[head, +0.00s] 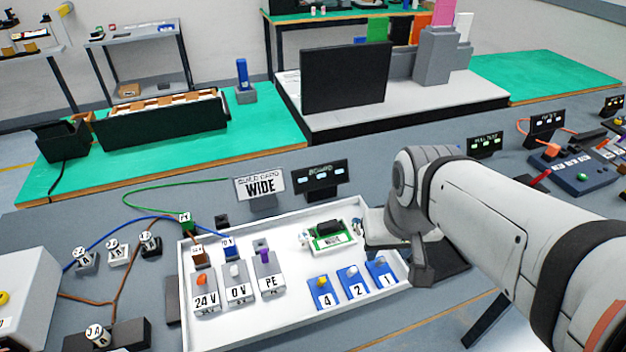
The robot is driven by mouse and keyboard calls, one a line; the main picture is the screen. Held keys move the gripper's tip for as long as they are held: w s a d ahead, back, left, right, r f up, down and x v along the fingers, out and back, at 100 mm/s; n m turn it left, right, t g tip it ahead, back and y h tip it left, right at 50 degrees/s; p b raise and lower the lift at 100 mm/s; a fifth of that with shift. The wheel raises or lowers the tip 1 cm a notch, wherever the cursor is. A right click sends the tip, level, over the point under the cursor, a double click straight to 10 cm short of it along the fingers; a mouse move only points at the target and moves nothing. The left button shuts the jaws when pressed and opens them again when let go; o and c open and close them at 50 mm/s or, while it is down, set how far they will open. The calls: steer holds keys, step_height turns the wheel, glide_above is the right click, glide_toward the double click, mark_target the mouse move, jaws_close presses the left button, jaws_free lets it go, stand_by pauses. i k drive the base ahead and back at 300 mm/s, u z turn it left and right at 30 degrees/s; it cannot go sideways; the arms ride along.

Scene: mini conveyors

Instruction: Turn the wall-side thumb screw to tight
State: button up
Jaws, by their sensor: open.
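A small green circuit board (333,238) with a black block on it sits in the white tray (290,319), towards its back right. A small pale round piece (304,236) stands at the board's left end and looks like a thumb screw, too small to tell how tight. Another small piece (357,224) shows at the board's right end, close to my gripper. My gripper (366,228) is at the right side of the board, mostly hidden by my own wrist. Its jaws are open. I cannot tell whether it touches a screw.
Grey terminals (238,293) marked 24V, 0V and PE and blue blocks (354,287) with numbers stand in the tray's front. Wires and connectors lie to the left.

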mark_target(355, 222)
steer(key=u, duration=1.05)
steer(key=k, duration=1)
steer(key=z, duration=1)
steer(key=i, duration=1)
steer(key=z, duration=0.05)
